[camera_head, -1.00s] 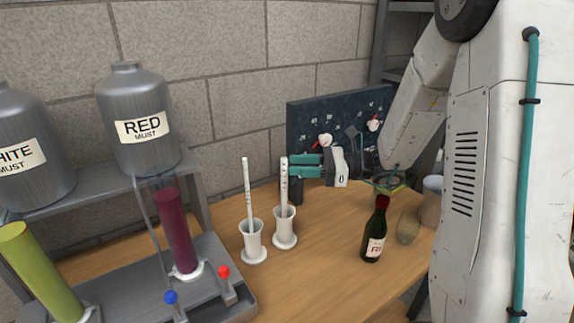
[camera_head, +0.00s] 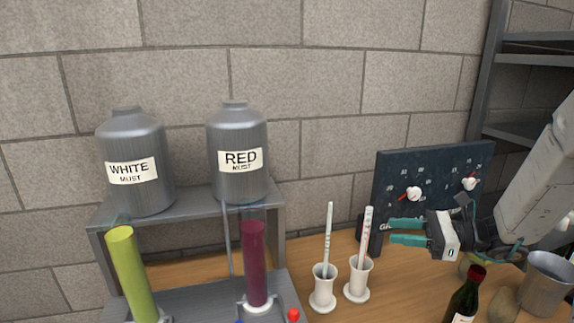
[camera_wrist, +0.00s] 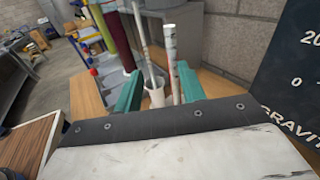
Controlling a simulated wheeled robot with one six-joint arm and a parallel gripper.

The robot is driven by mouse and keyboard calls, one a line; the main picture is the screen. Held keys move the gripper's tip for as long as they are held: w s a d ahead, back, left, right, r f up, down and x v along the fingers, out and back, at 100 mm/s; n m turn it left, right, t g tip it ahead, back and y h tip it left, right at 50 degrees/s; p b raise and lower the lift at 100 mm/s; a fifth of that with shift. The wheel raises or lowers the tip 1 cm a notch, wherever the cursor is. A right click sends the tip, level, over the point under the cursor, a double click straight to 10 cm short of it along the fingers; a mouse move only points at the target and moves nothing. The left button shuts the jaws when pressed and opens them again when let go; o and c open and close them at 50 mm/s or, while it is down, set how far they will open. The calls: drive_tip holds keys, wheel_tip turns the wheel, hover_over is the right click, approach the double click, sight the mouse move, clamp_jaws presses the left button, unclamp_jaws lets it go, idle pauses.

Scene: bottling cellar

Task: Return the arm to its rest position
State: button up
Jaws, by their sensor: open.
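My gripper (camera_head: 408,232) is open, with two teal fingers pointing left. In the wrist view the open fingers (camera_wrist: 158,88) show with nothing held between them. Two white holders stand on the wooden table, the left holder (camera_head: 323,292) and the right holder (camera_head: 357,285). Each has a thin white rod with markings upright in it, the left rod (camera_head: 328,235) and the right rod (camera_head: 366,232). The fingertips are close to the right rod in the head view; whether they touch it I cannot tell.
A dark panel (camera_head: 388,170) with dials stands behind my gripper. A green bottle (camera_head: 462,303), a brown roundish object (camera_head: 503,305) and a grey cup (camera_head: 546,280) are below it. At left, WHITE (camera_head: 135,165) and RED (camera_head: 238,150) must tanks sit on a shelf above yellow-green (camera_head: 130,270) and purple (camera_head: 254,262) cylinders.

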drive_tip(key=s+a+n+g+h, duration=0.4)
drive_tip(key=s+n+g+h, duration=0.45)
drive_tip(key=s+n, duration=0.65)
drive_tip(key=s+r+n+t+h, duration=0.3)
drive_tip(key=s+r+n+h, duration=0.3)
drive_tip(key=s, duration=0.4)
drive_tip(key=shift+s+d+n+h, duration=0.2)
drive_tip(key=shift+d+n+h, duration=0.1)
drive_tip(key=shift+h, duration=0.45)
drive_tip(key=shift+r+t, duration=0.1)
drive_tip(key=shift+t, duration=0.15)
